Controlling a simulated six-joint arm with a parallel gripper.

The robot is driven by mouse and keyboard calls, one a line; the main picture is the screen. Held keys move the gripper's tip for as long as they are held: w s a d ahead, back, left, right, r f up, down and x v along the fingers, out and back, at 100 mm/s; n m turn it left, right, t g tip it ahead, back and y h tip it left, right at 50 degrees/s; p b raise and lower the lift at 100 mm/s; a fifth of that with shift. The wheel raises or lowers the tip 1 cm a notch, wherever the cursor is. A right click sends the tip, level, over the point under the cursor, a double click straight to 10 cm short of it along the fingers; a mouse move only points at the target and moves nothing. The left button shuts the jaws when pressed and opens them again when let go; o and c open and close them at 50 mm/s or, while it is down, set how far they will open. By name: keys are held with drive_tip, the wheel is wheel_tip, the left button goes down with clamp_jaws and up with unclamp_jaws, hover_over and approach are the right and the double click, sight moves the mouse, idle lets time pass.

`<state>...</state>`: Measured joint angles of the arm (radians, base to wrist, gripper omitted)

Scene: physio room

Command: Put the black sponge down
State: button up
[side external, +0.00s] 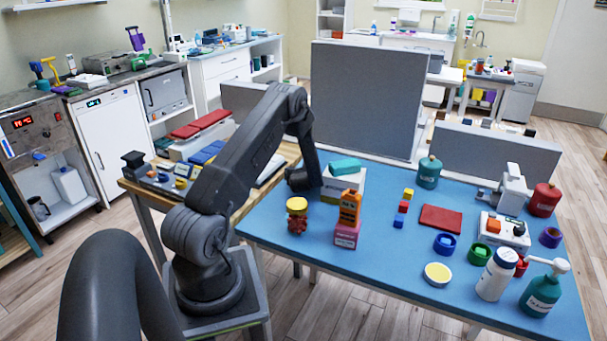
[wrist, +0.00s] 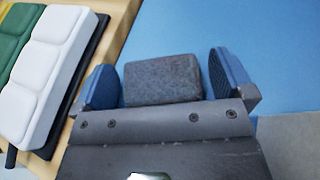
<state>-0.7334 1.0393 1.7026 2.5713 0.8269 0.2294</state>
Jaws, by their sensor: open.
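The black sponge (wrist: 162,82), a dark grey speckled block, shows in the wrist view between the two blue-padded fingers of my gripper (wrist: 168,76). The fingers are open, with a narrow gap on each side of the sponge. The sponge appears to lie on the blue table top (wrist: 215,25); its underside and near part are hidden. In the side view my gripper (side external: 303,182) is low at the far left part of the blue table, beside a white box (side external: 343,184) with a teal block (side external: 345,167) on it. The sponge cannot be made out there.
A pink box with an orange item (side external: 348,208) and a red-yellow jar (side external: 297,214) stand nearby on the table. A grey panel (side external: 365,100) rises behind. Bottles and bowls crowd the right side. A wooden bench with white pads (wrist: 50,65) lies left in the wrist view.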

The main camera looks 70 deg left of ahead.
drive_tip(key=shift+r, duration=0.2)
drive_tip(key=v, duration=0.5)
drive_tip(key=shift+d+r, duration=0.1)
drive_tip(key=d+r+n+g, duration=0.1)
drive_tip(key=d+r+n, duration=0.15)
drive_tip(key=r, duration=0.45)
drive_tip(key=d+r+n+g, duration=0.1)
drive_tip(key=d+r+n, duration=0.15)
drive_tip(key=r, duration=0.45)
drive_tip(key=s+d+r+n+h, duration=0.4)
drive_tip(key=d+n, duration=0.2)
drive_tip(key=d, duration=0.7)
drive_tip(key=s+d+r+n+t+h, duration=0.1)
drive_tip(key=s+d+r+n+h, duration=0.3)
drive_tip(key=d, duration=1)
drive_tip(key=s+d+r+n+t+h, duration=0.1)
drive_tip(key=s+d+r+n+h, duration=0.3)
drive_tip(key=d, duration=1)
drive_tip(key=r+n, duration=0.1)
drive_tip(key=n, duration=0.2)
drive_tip(key=shift+n+h, duration=0.3)
